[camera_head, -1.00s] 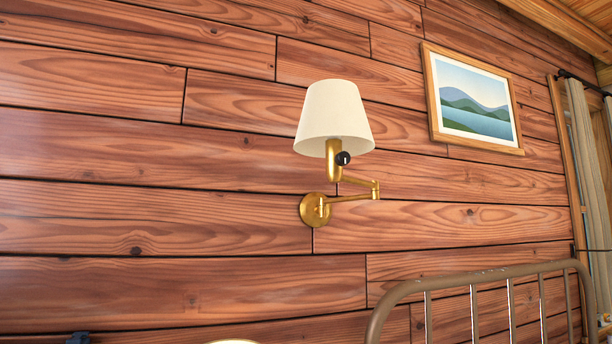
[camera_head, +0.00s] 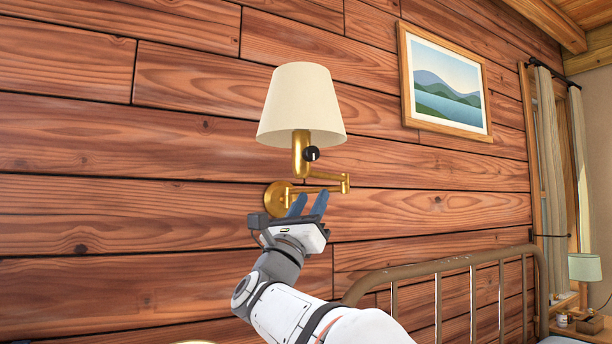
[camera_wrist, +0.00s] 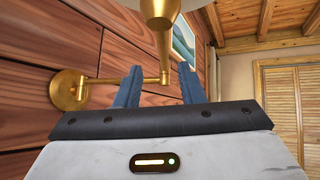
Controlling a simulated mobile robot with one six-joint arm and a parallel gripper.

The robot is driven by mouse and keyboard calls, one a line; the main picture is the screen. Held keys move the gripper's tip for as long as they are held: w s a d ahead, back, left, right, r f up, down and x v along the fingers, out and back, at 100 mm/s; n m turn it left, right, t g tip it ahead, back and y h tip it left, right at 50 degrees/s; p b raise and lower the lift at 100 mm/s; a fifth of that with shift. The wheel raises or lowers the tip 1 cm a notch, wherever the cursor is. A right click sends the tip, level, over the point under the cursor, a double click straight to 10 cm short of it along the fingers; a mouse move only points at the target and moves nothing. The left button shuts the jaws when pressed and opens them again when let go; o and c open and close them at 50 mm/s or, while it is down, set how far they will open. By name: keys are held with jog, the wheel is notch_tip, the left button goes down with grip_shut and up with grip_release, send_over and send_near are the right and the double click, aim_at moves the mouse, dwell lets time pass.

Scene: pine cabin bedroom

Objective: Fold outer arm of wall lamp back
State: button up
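The wall lamp has a cream shade (camera_head: 302,104), a brass socket stem with a black knob (camera_head: 311,153), a round brass wall plate (camera_head: 279,197) and a jointed brass arm (camera_head: 345,183). The arm runs right from the plate to an elbow, and the outer part doubles back left to the stem. My gripper (camera_head: 309,203) is below the lamp, its blue fingers pointing up, apart and empty. In the wrist view, my gripper (camera_wrist: 157,85) has the brass stem (camera_wrist: 160,30) above and between its fingers. The brass wall plate (camera_wrist: 68,90) is at left. Contact cannot be told.
A framed landscape picture (camera_head: 446,83) hangs on the plank wall, right of the lamp. A metal bed frame (camera_head: 450,264) stands at lower right. A curtained window (camera_head: 556,160) and a small table lamp (camera_head: 585,268) are at far right. The wall left of the lamp is bare.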

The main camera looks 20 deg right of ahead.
aim_at(324, 176)
jog(key=shift+m+g+h, duration=0.3)
jog(key=shift+m, duration=0.2)
jog(key=p+x, duration=0.1)
jog(key=x, duration=0.6)
jog(key=shift+d+r, duration=0.15)
jog(key=shift+r, duration=0.3)
jog(key=shift+w, duration=0.1)
jog(key=shift+c, duration=0.5)
grip_shut()
